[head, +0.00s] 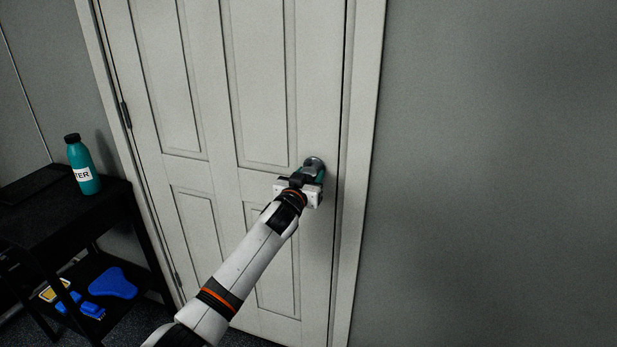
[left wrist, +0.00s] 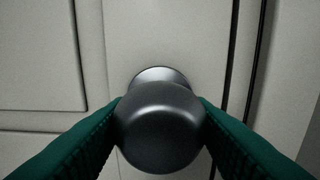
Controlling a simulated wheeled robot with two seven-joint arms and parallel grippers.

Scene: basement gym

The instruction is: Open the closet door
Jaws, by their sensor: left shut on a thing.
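The closet door (head: 200,165) is a white panelled door standing shut in its white frame, with hinges on its left side. Its round grey metal knob (head: 314,163) is near the right edge. My left gripper (head: 308,175) reaches the knob from below and is shut on it, hiding part of it. In the left wrist view the knob (left wrist: 160,128) sits between the two green fingers, which touch its left and right sides. The door's panels (left wrist: 40,60) show behind it. My right gripper is in neither view.
A black shelf cart (head: 110,200) stands left of the door. On it is a teal water bottle (head: 83,165) with a black cap. Blue items (head: 112,284) lie on its lower shelf. A bare grey wall (head: 490,170) fills the right side.

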